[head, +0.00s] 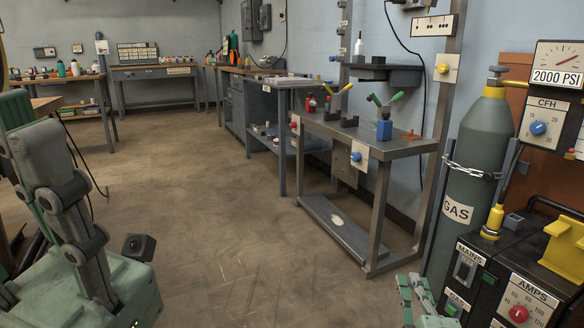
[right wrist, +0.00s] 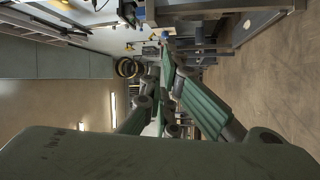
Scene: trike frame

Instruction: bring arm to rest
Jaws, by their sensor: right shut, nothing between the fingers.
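My right gripper (head: 413,284) shows at the bottom edge of the head view, right of the middle. Only its green finger parts are in the picture, just left of the black welding machine. It is shut and empty. In the right wrist view its fingers (right wrist: 164,60) reach away from the camera over open space. My left arm (head: 70,200) stands folded at the left of the head view, with grey-green links. I cannot make out its gripper in either view.
The welding machine (head: 512,285) and a grey gas cylinder (head: 474,150) stand close at the right. A metal work table (head: 375,145) with clamps stands beyond them. Workbenches (head: 150,71) line the back wall. The brown floor (head: 220,210) in the middle is clear.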

